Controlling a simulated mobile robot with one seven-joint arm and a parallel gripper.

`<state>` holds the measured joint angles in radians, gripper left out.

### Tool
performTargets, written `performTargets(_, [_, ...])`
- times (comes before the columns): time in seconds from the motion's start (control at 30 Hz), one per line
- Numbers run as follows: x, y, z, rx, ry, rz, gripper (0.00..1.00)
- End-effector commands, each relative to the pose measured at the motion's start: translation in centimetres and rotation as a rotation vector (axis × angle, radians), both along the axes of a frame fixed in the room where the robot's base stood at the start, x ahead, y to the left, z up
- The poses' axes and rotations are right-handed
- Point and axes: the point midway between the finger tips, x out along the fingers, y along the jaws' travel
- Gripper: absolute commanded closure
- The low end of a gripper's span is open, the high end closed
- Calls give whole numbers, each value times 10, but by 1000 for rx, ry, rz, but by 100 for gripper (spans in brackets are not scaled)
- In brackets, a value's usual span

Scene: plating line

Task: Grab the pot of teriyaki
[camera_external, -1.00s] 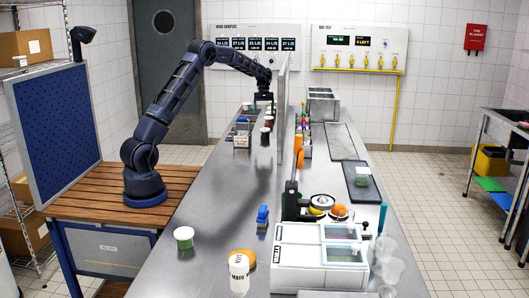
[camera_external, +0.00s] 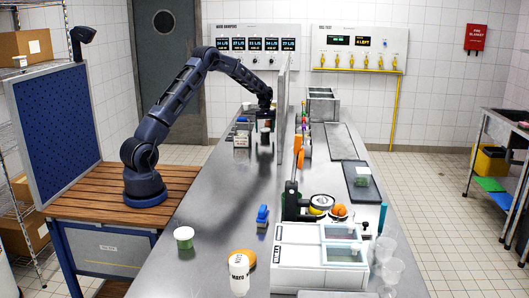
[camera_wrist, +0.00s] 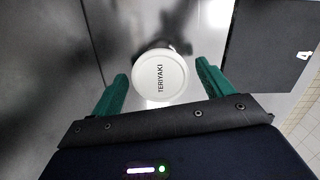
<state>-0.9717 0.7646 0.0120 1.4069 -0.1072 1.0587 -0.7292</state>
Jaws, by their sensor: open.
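The pot of teriyaki (camera_wrist: 160,76) shows from above in the wrist view, with a round white lid lettered "TERIYAKI". My gripper (camera_wrist: 160,88) is open, with one green finger on each side of the lid's near part. The lid lies between and just beyond the fingertips, and I see no contact. The pot's body is hidden under the lid. In the external view my gripper (camera_external: 265,112) is low over the far part of the steel counter, left of the upright panel. A dark pot (camera_external: 265,136) shows just below it; its label is too small to read.
The steel counter (camera_external: 215,215) is clear in its middle left. A thin upright panel (camera_external: 282,105) stands close to the right of my gripper. A small container rack (camera_external: 242,140) sits to the left. A green pot (camera_external: 184,243) and a mayo pot (camera_external: 239,275) stand nearer the front.

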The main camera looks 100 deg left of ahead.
Motion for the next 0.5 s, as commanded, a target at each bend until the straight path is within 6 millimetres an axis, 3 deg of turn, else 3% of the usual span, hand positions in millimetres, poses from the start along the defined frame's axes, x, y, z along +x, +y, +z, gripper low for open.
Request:
performTargets(0.1, [0,-1,-9,0,0,1,21])
performTargets(0.3, [0,-1,-10,0,-1,1,21])
performTargets(0.5, [0,-1,-10,0,-1,1,58])
